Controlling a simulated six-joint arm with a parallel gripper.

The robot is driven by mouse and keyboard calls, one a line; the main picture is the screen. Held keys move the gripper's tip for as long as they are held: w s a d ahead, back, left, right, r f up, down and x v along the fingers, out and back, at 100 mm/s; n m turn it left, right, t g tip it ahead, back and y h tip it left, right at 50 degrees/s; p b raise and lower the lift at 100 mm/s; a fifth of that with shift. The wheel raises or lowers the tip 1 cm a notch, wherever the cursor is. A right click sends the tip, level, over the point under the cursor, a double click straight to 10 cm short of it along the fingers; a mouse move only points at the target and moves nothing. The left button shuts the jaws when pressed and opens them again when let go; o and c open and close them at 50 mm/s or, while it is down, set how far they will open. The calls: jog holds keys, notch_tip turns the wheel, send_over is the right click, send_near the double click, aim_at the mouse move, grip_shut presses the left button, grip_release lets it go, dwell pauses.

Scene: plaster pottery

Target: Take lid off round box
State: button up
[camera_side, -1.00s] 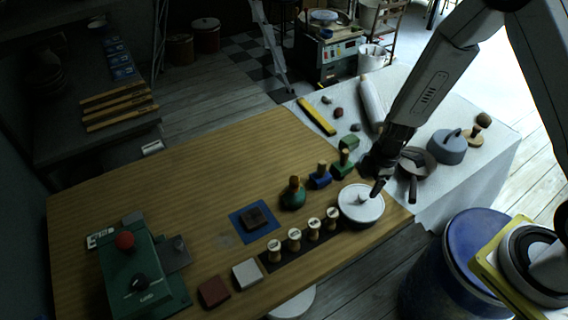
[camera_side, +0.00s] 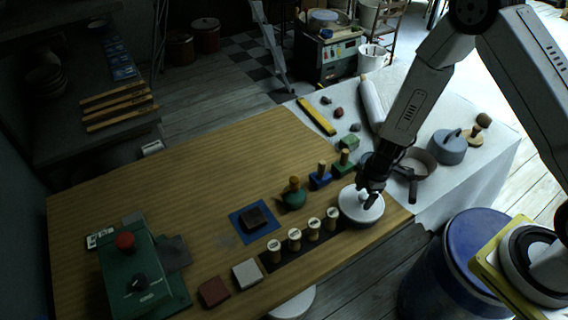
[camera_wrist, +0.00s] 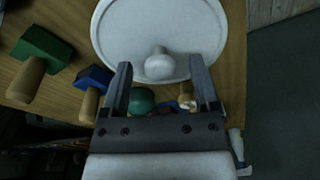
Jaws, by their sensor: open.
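The round box (camera_side: 350,216) is white and stands near the right front edge of the wooden table, with its lid on. The white lid (camera_wrist: 120,30) with its round knob (camera_wrist: 160,64) fills the upper middle of the wrist view. My gripper (camera_wrist: 159,72) is open, with one finger on each side of the knob, and the knob lies between or just beyond the fingertips. In the side view my gripper (camera_side: 368,200) is over the lid and hides the knob. I cannot tell whether the fingers touch the lid.
Several wooden-topped stamps (camera_side: 313,230) stand in a row left of the box. Blue (camera_side: 320,180) and green (camera_side: 343,168) handled blocks stand behind it. A grey lidded pot (camera_side: 449,150) is on the cloth to the right. The left of the table holds a green control box (camera_side: 150,290).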

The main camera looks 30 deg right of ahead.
aim_at(364, 195)
dwell(0.3)
grip_shut()
jog(key=shift+r, duration=0.15)
notch_tip(364, 195, up, 10)
dwell(1.0)
dwell(0.5)
